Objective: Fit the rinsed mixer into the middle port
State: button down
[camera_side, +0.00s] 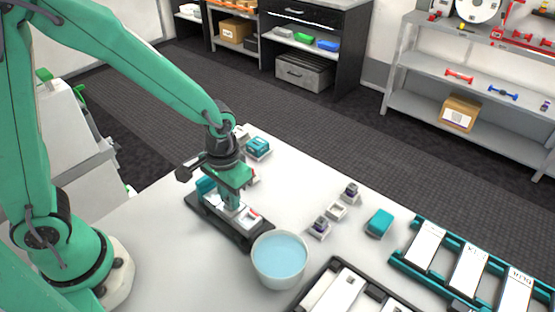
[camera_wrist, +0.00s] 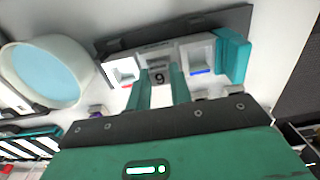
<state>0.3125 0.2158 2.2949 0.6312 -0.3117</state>
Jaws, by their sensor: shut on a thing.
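The dark-based proportioner (camera_side: 243,236) stands on the table with a row of ports and a teal block (camera_wrist: 233,56) at one end. In the wrist view, a white port with a red mark (camera_wrist: 122,72) is on the left and one with a blue mark (camera_wrist: 199,58) is on the right. My gripper (camera_wrist: 161,84) points down over the middle between them, shut on a grey mixer (camera_wrist: 160,75) with a dark digit on it. In the side view, my gripper (camera_side: 232,203) is low over the base. The fingers hide the middle port; I cannot tell how deep the mixer sits.
A bowl of blue water (camera_side: 280,262) stands close beside the base. Small white holders (camera_side: 337,211), some with purple-grey parts, and a teal block (camera_side: 379,222) lie to the right. A teal rack (camera_side: 408,253) with white panels and a dark tray (camera_side: 338,265) fill the front right.

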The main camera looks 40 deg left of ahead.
jog(key=shift+f, duration=0.1)
dwell(0.3)
jog(key=c, duration=0.8)
grip_release()
jog(key=shift+o, duration=0.2)
jog(key=shift+r, duration=4)
jog(key=shift+r, duration=0.1)
jog(key=s+a+r+t, duration=0.5)
jog(key=s+a+r, duration=0.3)
jog(key=a+r, duration=0.2)
jog(key=shift+s+r+t, duration=0.25)
jog(key=shift+r+t, duration=0.05)
jog(key=shift+r, duration=0.3)
